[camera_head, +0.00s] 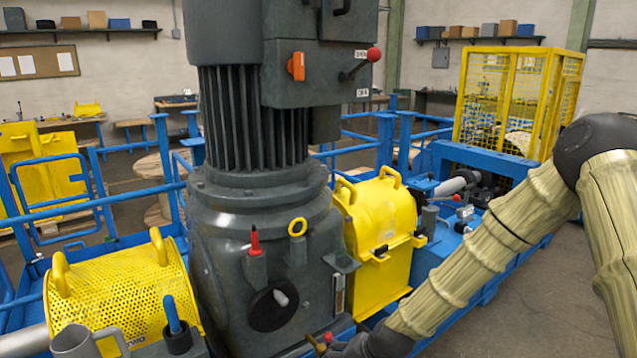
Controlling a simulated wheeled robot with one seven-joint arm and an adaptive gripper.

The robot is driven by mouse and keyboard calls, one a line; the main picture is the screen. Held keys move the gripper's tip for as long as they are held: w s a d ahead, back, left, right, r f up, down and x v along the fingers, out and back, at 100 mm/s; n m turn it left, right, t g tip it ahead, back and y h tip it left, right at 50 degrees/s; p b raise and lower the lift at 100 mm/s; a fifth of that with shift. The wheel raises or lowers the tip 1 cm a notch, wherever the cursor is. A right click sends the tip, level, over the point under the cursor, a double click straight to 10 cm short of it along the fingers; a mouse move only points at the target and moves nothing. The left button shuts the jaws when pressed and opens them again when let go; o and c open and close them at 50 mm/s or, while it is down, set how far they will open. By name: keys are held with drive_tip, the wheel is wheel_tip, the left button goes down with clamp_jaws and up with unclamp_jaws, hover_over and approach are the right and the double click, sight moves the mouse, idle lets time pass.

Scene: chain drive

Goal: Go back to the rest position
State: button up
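My arm in its pale yellow fabric sleeve comes in from the right edge and reaches down to the bottom middle. Its dark end, with my gripper (372,346), is cut by the bottom edge, in front of the grey drive unit's foot. The fingers cannot be made out, so I cannot tell whether they hold anything. The large grey motor and gearbox (262,215) stand upright left of the arm. A yellow guard (383,225) with handles sits behind my forearm. A small red and brass part (325,342) is close to the dark end; whether they touch is unclear.
A perforated yellow guard (118,295) is at the lower left. Blue railings (110,203) run behind the machine. A yellow mesh cage (512,100) stands at the back right. A red-knobbed lever (360,64) juts from the grey control box. The floor (530,315) right of the blue base is clear.

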drive_tip(key=s+d+f+n+g+h, duration=0.15)
drive_tip(key=s+d+f, duration=0.25)
drive_tip(key=s+f, duration=0.7)
drive_tip(key=s+d+f+n+g+h, duration=0.1)
drive_tip(key=s+d, duration=0.3)
drive_tip(key=s, duration=0.5)
drive_tip(key=s+d+f+n+h, duration=0.1)
drive_tip(key=s+d+f, duration=0.3)
drive_tip(key=s, duration=0.5)
drive_tip(key=s+d+f+n+g+h, duration=0.1)
drive_tip(key=s+d+f, duration=0.2)
drive_tip(key=s, duration=0.6)
drive_tip(key=shift+d+f+g, duration=0.15)
drive_tip(key=shift+d+g, duration=0.2)
drive_tip(key=shift+d, duration=0.4)
drive_tip(key=shift+w+n+h, duration=0.1)
drive_tip(key=shift+n+h, duration=0.15)
